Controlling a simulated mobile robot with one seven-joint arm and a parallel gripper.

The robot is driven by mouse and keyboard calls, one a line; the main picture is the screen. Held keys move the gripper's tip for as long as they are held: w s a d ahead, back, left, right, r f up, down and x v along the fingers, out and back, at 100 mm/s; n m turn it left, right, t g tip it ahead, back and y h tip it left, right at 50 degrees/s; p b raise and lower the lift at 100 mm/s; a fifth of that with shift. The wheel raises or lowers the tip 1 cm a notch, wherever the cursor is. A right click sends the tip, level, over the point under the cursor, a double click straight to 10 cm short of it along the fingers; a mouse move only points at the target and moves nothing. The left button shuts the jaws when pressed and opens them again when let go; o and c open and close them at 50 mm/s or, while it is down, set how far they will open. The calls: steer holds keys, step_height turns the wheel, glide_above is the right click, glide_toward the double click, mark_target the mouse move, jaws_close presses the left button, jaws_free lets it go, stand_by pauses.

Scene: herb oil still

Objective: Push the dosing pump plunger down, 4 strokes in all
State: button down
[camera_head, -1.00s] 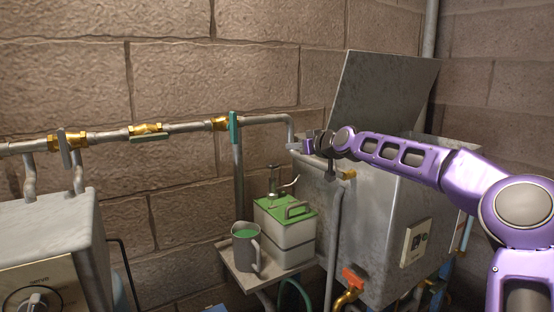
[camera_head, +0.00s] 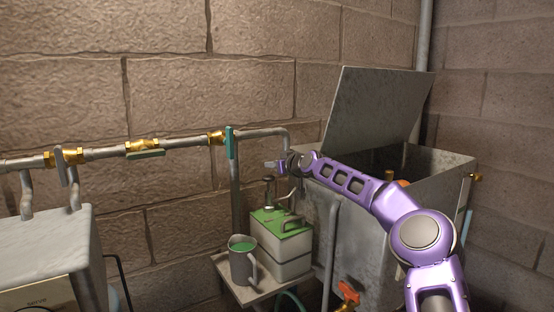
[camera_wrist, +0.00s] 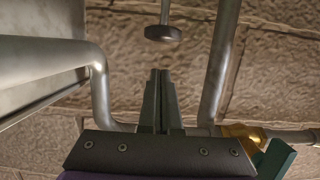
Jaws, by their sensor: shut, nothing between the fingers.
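The dosing pump (camera_head: 282,248) is a pale tank with a green top and a handle, standing on a small shelf. Its plunger (camera_head: 269,181) stands upright with a dark round knob, raised above the top. My gripper's fingers (camera_wrist: 160,73) are shut and empty there.
A grey mug with green contents (camera_head: 242,262) stands beside the pump on the shelf (camera_head: 228,270). A teal-handled valve (camera_head: 230,143) and pipe run behind. A large open metal tank (camera_head: 440,166) stands to the right.

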steer(key=shift+d+f, duration=0.15)
steer(key=shift+f, duration=1.15)
steer(key=shift+f, duration=0.1)
step_height(320, 180, down, 4)
steer(key=b, duration=0.3)
steer(key=shift+s, duration=0.1)
steer(key=b+v, duration=0.1)
steer(key=v, duration=1.6)
steer(key=shift+r+b, duration=0.25)
steer(key=shift+b, duration=0.15)
steer(key=shift+s+d, duration=0.1)
steer(key=shift+d, duration=0.05)
